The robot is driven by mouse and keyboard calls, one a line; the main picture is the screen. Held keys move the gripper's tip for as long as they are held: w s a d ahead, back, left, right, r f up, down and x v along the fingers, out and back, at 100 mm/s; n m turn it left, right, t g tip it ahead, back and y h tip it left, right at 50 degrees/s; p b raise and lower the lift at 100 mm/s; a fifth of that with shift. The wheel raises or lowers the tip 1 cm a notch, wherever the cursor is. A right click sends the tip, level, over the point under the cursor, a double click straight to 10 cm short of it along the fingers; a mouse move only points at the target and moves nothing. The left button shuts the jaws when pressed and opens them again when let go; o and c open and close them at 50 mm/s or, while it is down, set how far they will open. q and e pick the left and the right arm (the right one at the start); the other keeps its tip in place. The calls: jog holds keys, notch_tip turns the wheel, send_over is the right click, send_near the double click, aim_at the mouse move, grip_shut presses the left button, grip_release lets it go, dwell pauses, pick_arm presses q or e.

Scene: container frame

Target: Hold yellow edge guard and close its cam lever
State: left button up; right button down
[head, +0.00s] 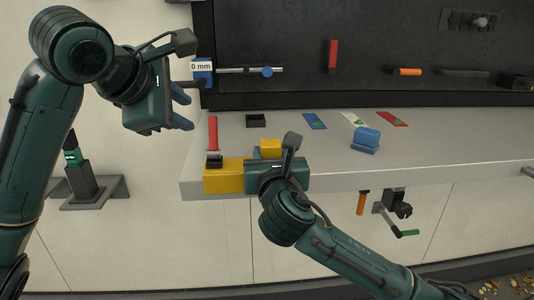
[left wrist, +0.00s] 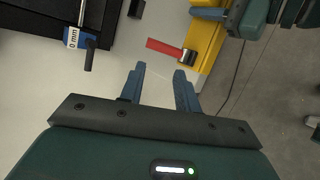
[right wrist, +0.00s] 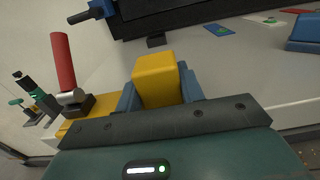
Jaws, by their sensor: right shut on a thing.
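The yellow edge guard (head: 223,178) sits on the front left edge of the grey ledge. Its red cam lever (head: 213,133) stands upright on a dark pivot at the guard's left end; the lever also shows in the left wrist view (left wrist: 164,48) and the right wrist view (right wrist: 63,62). My right gripper (head: 268,152) is shut on the guard's raised yellow block (right wrist: 157,80), with a blue finger on each side. My left gripper (head: 182,108) is open and empty, above and left of the lever. In the left wrist view its fingers (left wrist: 160,90) point toward the guard and touch nothing.
A rod with a blue knob and a "0 mm" tag (head: 202,67) is behind the left gripper. A black block (head: 256,120), coloured cards (head: 314,120) and a blue block (head: 366,138) lie on the ledge (head: 440,150). A dark panel (head: 300,40) stands behind.

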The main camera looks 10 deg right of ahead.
pick_arm(q)
jog(key=shift+w+a+f, duration=0.1)
jog(key=shift+w, duration=0.1)
jog(key=shift+c, duration=0.8)
jog(key=w+a+f+m+g+h, duration=0.2)
jog(key=w, duration=0.1)
jog(key=w+a+f+m+g+h, duration=0.1)
jog(key=w+a+g, duration=0.1)
jog(key=shift+w+f+m, duration=0.15)
jog(key=shift+f+m, duration=0.15)
jog(key=shift+f, duration=0.1)
grip_shut()
jog(key=w+a+f+m+g+h, duration=0.2)
jog(key=w+a+f+m+h, duration=0.1)
jog(key=w+a+m+h, duration=0.1)
jog(key=shift+w+a+f+h, duration=0.4)
jog(key=shift+a+h, duration=0.8)
jog(key=shift+h, duration=0.5)
